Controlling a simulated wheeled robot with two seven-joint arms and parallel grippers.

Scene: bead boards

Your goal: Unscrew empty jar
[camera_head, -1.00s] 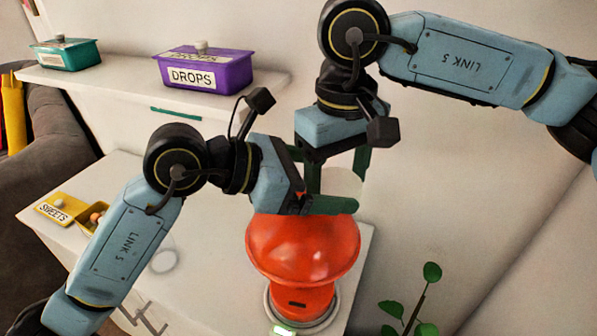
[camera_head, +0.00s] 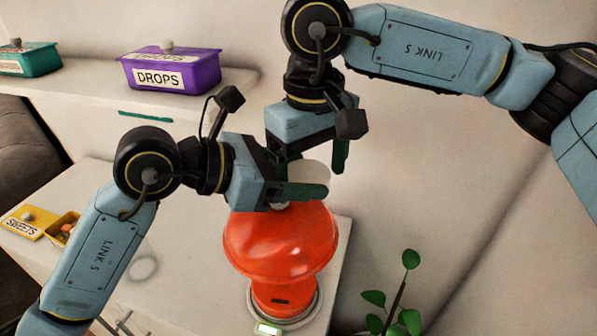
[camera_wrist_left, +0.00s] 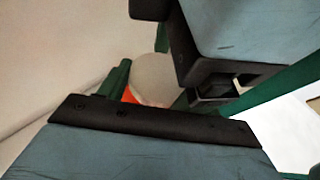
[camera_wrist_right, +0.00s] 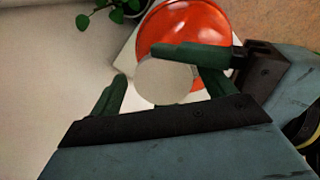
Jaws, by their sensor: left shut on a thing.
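A glossy red-orange dome (camera_head: 280,248) stands on a round base on the white cabinet top. A white round piece, perhaps the jar, sits above its top (camera_head: 318,177) and shows as a pale disc in the right wrist view (camera_wrist_right: 163,82). My left gripper (camera_head: 302,186) comes in from the left, its green fingers shut on this white piece just above the dome. My right gripper (camera_head: 312,160) points down from above. Its fingers are apart on either side of the disc, with gaps showing in the right wrist view. The lower part of the white piece is mostly hidden by fingers.
A purple box labelled DROPS (camera_head: 172,72) and a green box (camera_head: 28,61) stand on the back shelf. A yellow SWEETS tray (camera_head: 42,224) lies at the cabinet's left. A leafy plant (camera_head: 395,300) stands at the right. The cabinet top left of the dome is mostly clear.

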